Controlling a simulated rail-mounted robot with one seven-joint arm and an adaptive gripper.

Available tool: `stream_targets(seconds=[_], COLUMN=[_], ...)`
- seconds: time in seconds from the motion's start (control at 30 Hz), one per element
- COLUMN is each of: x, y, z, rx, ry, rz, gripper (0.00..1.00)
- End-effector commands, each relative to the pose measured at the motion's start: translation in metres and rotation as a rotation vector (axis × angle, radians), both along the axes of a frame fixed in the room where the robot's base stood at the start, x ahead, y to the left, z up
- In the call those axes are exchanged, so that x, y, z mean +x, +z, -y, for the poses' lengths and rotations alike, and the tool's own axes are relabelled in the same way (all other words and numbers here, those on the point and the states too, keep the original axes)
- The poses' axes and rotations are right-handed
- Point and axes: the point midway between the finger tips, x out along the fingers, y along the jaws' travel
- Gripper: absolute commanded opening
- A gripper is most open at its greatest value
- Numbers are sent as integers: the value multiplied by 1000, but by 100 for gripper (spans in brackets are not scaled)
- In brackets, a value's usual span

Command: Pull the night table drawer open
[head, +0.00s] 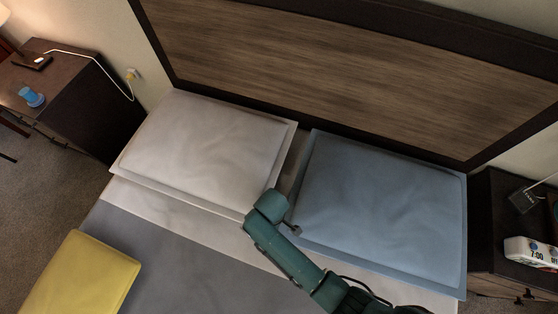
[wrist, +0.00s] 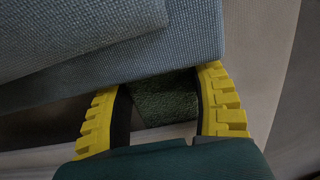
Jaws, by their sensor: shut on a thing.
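A dark wooden night table (head: 487,225) stands at the right edge of the head view, with dark handles (head: 525,296) low on its front. Another dark table (head: 88,105) with handles on its front is at the far left. I see no drawer standing open. My gripper (wrist: 163,80) is over the bed, far from both tables, near the blue pillow (head: 385,200). In the wrist view its yellow fingers are shut on a dark green, rough-textured thing (wrist: 166,102). What that thing is, I cannot tell. The fingers are hidden in the head view.
A white pillow (head: 210,140) and a yellow cushion (head: 82,275) lie on the bed. A blue object (head: 32,97) is on the left table. The headboard (head: 340,70) stands behind.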

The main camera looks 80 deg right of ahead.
Motion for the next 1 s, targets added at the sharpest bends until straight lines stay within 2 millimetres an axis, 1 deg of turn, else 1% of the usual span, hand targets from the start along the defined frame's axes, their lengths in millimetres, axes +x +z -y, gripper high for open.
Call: stream_targets(seconds=[0.03,0.17,0.33,0.37,0.4,0.67,0.77,0.8,0.93,1.0], x=[-1,-2,-5,-6,-6,-5,-5,-5,-5,-5], y=[-1,-1,-2,-12,-16,-15,-18,-18,-18,-18], z=[9,24,59,55,54,54,54,54,54,54], rx=[0,0,-1,3,2,0,0,0,0,0], ry=[-4,-3,-4,1,2,2,2,2,2,2], rz=[1,0,1,-4,-3,-1,-1,0,0,0], gripper=[28,28,28,28,28,28,28,64,89,89])
